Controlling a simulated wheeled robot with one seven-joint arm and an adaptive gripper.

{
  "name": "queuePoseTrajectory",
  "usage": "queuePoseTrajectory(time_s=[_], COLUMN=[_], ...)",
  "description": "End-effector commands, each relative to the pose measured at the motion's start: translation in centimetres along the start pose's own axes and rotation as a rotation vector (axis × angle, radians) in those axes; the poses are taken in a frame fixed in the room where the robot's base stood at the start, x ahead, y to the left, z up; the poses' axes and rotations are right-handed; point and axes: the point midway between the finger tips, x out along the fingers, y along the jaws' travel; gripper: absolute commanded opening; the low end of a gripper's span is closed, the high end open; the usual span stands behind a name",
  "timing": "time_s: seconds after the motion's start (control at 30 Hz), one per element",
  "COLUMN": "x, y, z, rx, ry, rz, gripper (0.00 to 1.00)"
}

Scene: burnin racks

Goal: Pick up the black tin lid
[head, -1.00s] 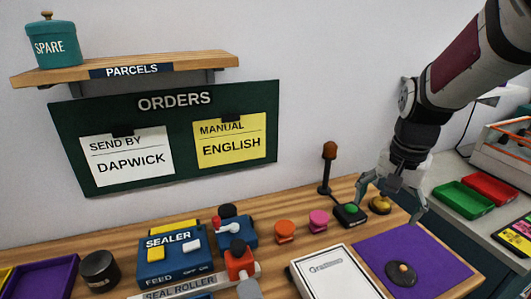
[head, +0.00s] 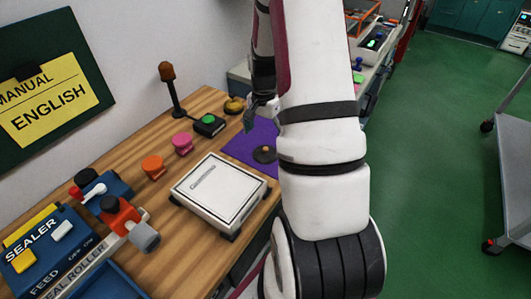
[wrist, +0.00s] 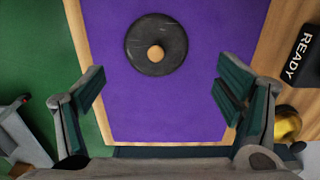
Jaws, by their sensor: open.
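The black tin lid (wrist: 157,45) is a dark round disc with a small tan knob at its centre. It lies on the purple mat (wrist: 185,105), in the upper middle of the wrist view. In the head view the lid (head: 264,155) shows at the right part of the purple mat (head: 240,150), partly beside my arm. My gripper (wrist: 160,92) is open and empty above the mat, its fingers apart on either side and the lid ahead of the gap between them.
A white scale-like box (head: 218,190) stands left of the mat. A green-button box (head: 209,124), a gold bell-like piece (head: 234,105) and a dark post (head: 173,95) stand behind. Pink (head: 183,143) and orange (head: 153,166) pieces and the sealer (head: 45,245) lie further left.

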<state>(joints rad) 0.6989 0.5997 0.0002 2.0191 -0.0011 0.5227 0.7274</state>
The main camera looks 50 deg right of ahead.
Motion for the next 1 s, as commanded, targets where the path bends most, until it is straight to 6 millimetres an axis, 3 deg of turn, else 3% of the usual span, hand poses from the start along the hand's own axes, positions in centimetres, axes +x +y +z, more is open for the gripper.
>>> queuePoseTrajectory(time_s=[0.27, 0.6, 0.9, 1.0], x=[2.0, 6.2, 6.6, 6.6], y=[0.2, 0.6, 0.5, 0.5], z=[0.1, -0.1, -0.1, -0.1], rx=[0.000, -0.002, -0.002, -0.002], ry=[-0.002, -0.002, 0.000, 0.000], rz=[0.001, 0.001, -0.001, 0.000], gripper=[0.85, 0.85, 0.85, 0.63])
